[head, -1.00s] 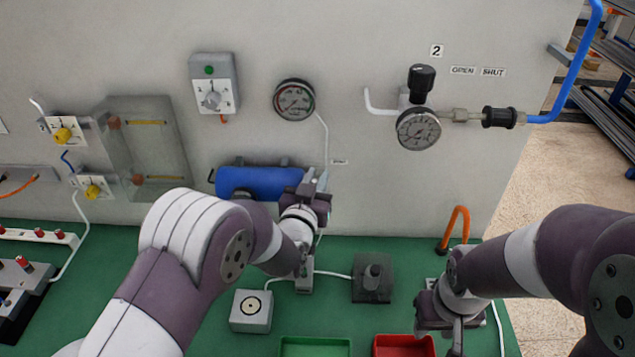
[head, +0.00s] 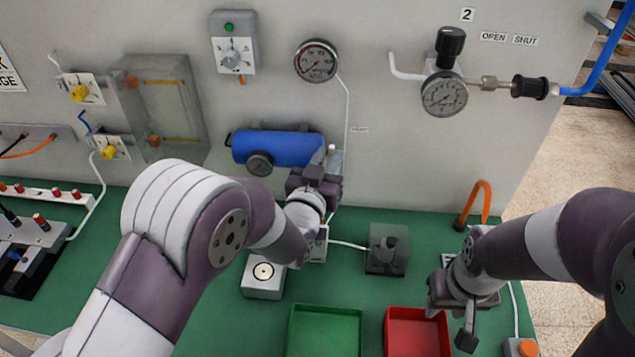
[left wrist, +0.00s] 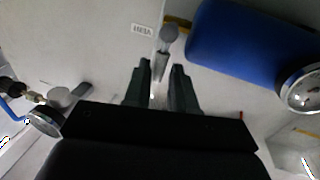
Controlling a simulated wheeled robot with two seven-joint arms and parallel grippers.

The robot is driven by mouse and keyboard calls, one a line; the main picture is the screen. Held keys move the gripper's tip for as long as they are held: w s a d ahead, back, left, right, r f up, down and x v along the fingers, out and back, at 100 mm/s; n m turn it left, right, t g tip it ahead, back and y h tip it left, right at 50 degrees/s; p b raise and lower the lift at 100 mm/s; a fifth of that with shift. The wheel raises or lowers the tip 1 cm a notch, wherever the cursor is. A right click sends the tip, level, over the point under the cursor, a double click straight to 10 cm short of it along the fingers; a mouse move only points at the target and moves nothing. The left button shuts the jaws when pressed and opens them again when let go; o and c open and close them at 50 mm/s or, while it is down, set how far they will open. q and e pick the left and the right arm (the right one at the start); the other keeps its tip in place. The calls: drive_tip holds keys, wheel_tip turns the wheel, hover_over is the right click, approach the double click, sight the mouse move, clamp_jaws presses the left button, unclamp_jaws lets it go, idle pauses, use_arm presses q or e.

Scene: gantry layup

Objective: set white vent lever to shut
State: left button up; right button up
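The white vent lever (head: 332,149) shows as a small pale knob on the wall panel, at the right end of the blue tank (head: 280,148). In the left wrist view the lever's rounded grey-white end (left wrist: 168,34) stands just beyond my fingertips, with a VENT label (left wrist: 142,30) beside it. My left gripper (head: 325,165) is right below the lever. Its two fingers (left wrist: 160,68) are apart with nothing clearly held between them. Any contact with the lever cannot be told. My right gripper (head: 467,325) hangs beside the red tray; its opening is unclear.
A gauge (head: 260,163) sits on the blue tank. A green tray (head: 324,308) and a red tray (head: 417,314) are on the green bench. A dark block (head: 387,250) and a pale box (head: 263,276) stand behind them.

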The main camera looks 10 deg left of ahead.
use_arm(q)
drive_tip(key=b+v, duration=0.1)
drive_tip(key=v, duration=0.7)
drive_tip(key=shift+s, duration=0.15)
drive_tip(key=s+a+f+g+y, duration=0.2)
drive_tip(key=s+f+g, duration=0.6)
drive_tip(key=f+g, duration=0.35)
drive_tip(key=s+a+n+g+y, duration=0.1)
drive_tip(key=s+a+g, duration=0.4)
drive_tip(key=a, duration=0.5)
drive_tip(key=s+y, duration=0.1)
drive_tip(key=s, duration=0.1)
drive_tip(key=shift+s+n, duration=0.3)
drive_tip(key=shift+n, duration=0.1)
